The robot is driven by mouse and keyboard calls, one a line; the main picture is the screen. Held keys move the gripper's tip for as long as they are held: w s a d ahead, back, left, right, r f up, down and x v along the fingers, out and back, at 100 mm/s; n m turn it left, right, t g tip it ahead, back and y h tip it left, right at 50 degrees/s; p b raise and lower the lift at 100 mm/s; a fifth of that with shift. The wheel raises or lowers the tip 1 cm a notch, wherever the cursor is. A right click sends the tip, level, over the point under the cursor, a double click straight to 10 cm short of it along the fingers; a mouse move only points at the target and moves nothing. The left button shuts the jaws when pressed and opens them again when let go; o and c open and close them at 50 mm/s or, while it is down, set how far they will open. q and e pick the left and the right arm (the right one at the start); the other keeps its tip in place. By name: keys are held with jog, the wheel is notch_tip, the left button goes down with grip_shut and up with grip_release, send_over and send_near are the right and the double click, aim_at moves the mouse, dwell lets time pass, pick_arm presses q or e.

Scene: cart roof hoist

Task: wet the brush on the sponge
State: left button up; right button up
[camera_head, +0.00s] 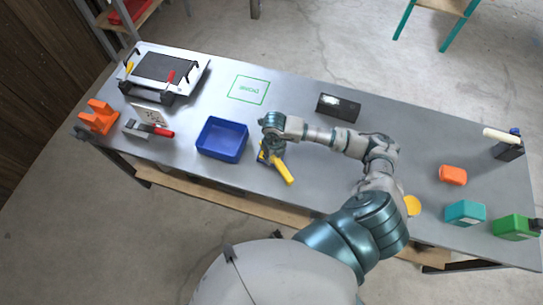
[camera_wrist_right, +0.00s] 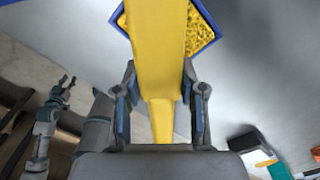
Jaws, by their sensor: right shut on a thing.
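My right gripper (camera_head: 269,150) is low over the bench and shut on a yellow brush (camera_head: 283,171), whose handle slants down to the right. In the right wrist view the brush (camera_wrist_right: 160,60) runs up between the fingers of my right gripper (camera_wrist_right: 162,108). Beyond it lies a yellow, rough-textured sponge (camera_wrist_right: 198,30) with a blue rim. The brush covers much of the sponge, and its tip is hidden, so contact cannot be told. My left gripper (camera_wrist_right: 62,88) shows small at the left of the right wrist view, apart from everything, its fingers spread.
An empty-looking blue tray (camera_head: 222,138) stands just left of my right gripper. A black box (camera_head: 338,107) lies to the right behind it. A green outlined area (camera_head: 248,89) is bare. Orange (camera_head: 452,174), teal (camera_head: 465,212) and green (camera_head: 513,228) containers stand at the right.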

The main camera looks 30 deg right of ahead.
jog(key=shift+d+f, duration=0.2)
jog(key=shift+d, duration=0.4)
jog(key=shift+d+f, duration=0.15)
jog(key=shift+d, duration=0.4)
jog(key=shift+a, duration=1.2)
jog(key=shift+d+f+b, duration=0.15)
jog(key=shift+d, duration=0.4)
jog(key=shift+d+f+b, duration=0.15)
jog(key=shift+d, duration=0.35)
jog(key=shift+a, duration=0.55)
jog(key=shift+a+r, duration=0.15)
jog(key=shift+a, duration=0.05)
jog(key=shift+r, duration=0.2)
jog(key=shift+r+p, duration=0.75)
jog(key=shift+d+r+p, duration=0.4)
jog(key=shift+r+p, duration=0.1)
jog(key=shift+r, duration=0.2)
jog(key=shift+d+r+p, duration=0.15)
jog(key=shift+r+p, duration=0.4)
jog(key=shift+r, duration=0.15)
jog(key=shift+a+r+p, duration=0.25)
jog(key=shift+r+p, duration=0.25)
jog(key=shift+r, duration=0.3)
jog(key=shift+a+r, duration=0.3)
jog(key=shift+r, duration=0.05)
pick_arm(q)
jog(key=r, duration=0.3)
jog(key=w+r, duration=0.1)
jog(key=shift+d+r, duration=0.25)
jog(key=shift+r, duration=0.1)
